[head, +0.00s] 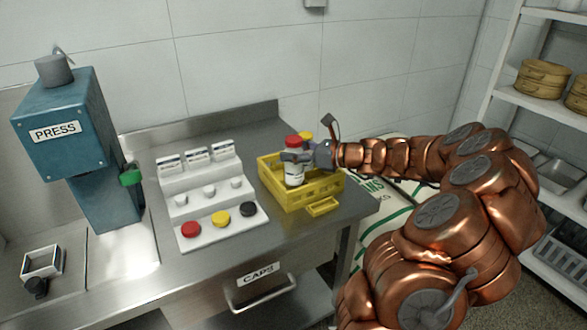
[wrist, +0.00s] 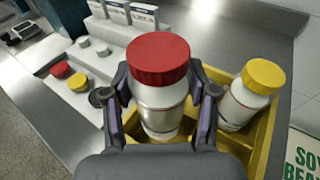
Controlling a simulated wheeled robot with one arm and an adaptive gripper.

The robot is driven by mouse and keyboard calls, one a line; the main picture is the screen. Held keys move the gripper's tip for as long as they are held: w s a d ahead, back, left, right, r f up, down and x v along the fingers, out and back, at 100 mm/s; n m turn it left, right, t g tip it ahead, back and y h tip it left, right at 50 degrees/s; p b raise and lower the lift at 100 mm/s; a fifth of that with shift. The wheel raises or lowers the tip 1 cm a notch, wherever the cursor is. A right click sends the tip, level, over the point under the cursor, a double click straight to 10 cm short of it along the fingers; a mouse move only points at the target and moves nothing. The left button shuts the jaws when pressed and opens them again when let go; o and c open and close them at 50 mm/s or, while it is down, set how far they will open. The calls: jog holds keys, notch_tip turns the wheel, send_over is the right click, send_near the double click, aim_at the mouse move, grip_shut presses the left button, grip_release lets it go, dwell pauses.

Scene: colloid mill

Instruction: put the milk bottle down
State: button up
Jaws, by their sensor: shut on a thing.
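The milk bottle (head: 293,173) is white with a red cap and stands about upright at the yellow crate (head: 322,191). In the wrist view, the milk bottle (wrist: 160,98) fills the space between my fingers. My gripper (head: 297,157) is shut around its body below the cap; it also shows in the wrist view (wrist: 162,105). The bottle is over or inside a crate compartment. Its base is hidden, so I cannot tell whether it touches the crate floor. A second bottle with a yellow cap (wrist: 252,93) stands in the crate on the right, partly hidden in the head view.
A white stepped stand (head: 208,198) with red, yellow and black caps is left of the crate on the steel table (head: 150,285). A teal press (head: 75,140) stands further left. White sacks (head: 395,200) lie beyond the table's right edge.

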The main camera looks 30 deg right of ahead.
aim_at(303, 169)
jog(key=shift+f, duration=2.6)
jog(key=shift+f, duration=0.15)
jog(key=o, duration=1.4)
jog(key=shift+c, duration=0.2)
